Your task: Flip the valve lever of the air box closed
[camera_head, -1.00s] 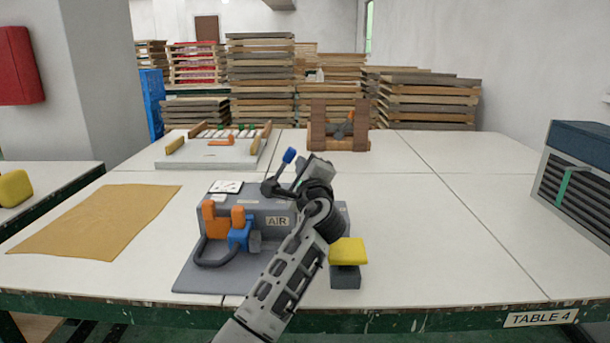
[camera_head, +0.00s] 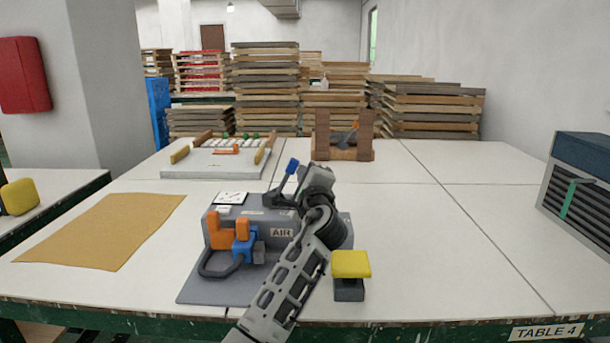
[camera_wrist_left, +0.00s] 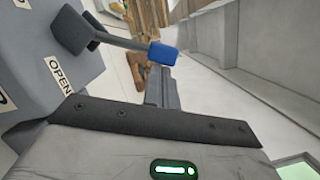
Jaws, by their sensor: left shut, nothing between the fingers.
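The grey air box (camera_head: 265,217) stands on the table with its AIR label facing me. Its valve lever (camera_head: 291,166) has a blue tip and points up, leaning a little right. In the left wrist view the lever (camera_wrist_left: 125,41) is a dark rod ending in the blue grip, and an OPEN label (camera_wrist_left: 61,76) shows on the box near its pivot. My left gripper (camera_wrist_left: 163,88) is shut and empty, its tip close by the blue grip; I cannot tell whether they touch. My left arm hides the right part of the box. My right gripper is not in view.
A yellow-topped block (camera_head: 350,264) stands right of my arm. Orange and blue fittings with a hose (camera_head: 215,272) are at the box's front left. A brown sheet (camera_head: 100,230) lies left. A white tray (camera_head: 205,170) and wooden stand (camera_head: 343,155) are behind.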

